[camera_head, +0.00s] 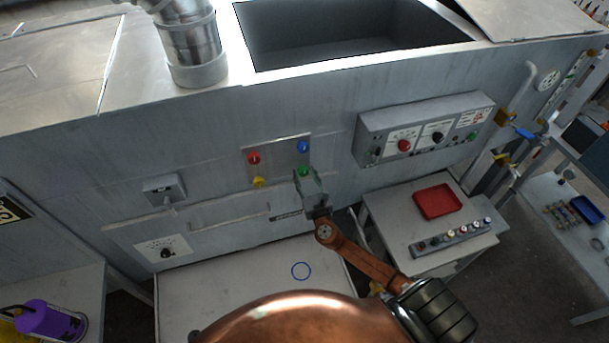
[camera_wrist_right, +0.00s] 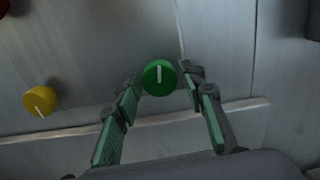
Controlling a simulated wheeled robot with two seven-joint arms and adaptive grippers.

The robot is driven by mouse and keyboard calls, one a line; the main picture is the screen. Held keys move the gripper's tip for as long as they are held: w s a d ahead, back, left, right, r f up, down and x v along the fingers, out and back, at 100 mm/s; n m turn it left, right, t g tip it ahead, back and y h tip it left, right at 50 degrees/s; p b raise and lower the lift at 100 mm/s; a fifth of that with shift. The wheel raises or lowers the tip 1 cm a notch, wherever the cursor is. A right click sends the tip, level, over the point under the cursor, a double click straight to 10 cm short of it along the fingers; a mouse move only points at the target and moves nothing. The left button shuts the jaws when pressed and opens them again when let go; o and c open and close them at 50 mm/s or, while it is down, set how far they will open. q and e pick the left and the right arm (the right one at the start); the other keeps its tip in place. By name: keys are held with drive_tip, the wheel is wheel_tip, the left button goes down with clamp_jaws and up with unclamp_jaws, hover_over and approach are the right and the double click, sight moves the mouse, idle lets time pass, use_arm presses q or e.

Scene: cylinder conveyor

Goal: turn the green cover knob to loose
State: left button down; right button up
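The green cover knob (camera_head: 304,171) sits at the lower right of a panel with coloured knobs on the grey machine front. In the right wrist view the green knob (camera_wrist_right: 159,76) shows a white line that stands upright. My right gripper (camera_head: 307,177) is at the knob, and it also shows in the right wrist view (camera_wrist_right: 163,80). Its green-padded fingers are spread, one on each side of the knob, with gaps visible. I cannot tell how far the fingertips reach along the knob. My left gripper is not in view.
A red knob (camera_head: 253,158), a blue knob (camera_head: 303,146) and a yellow knob (camera_head: 258,182) share the panel. A control box (camera_head: 425,128) juts out at the right. A table with a red tray (camera_head: 437,201) stands below it. A handle bar (camera_head: 229,217) runs beneath the panel.

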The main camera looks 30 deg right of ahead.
drive_tip(key=shift+o, duration=1)
drive_tip(key=shift+s, duration=0.1)
drive_tip(key=v, duration=1.1)
drive_tip(key=shift+s, duration=0.35)
drive_tip(key=shift+a, duration=0.15)
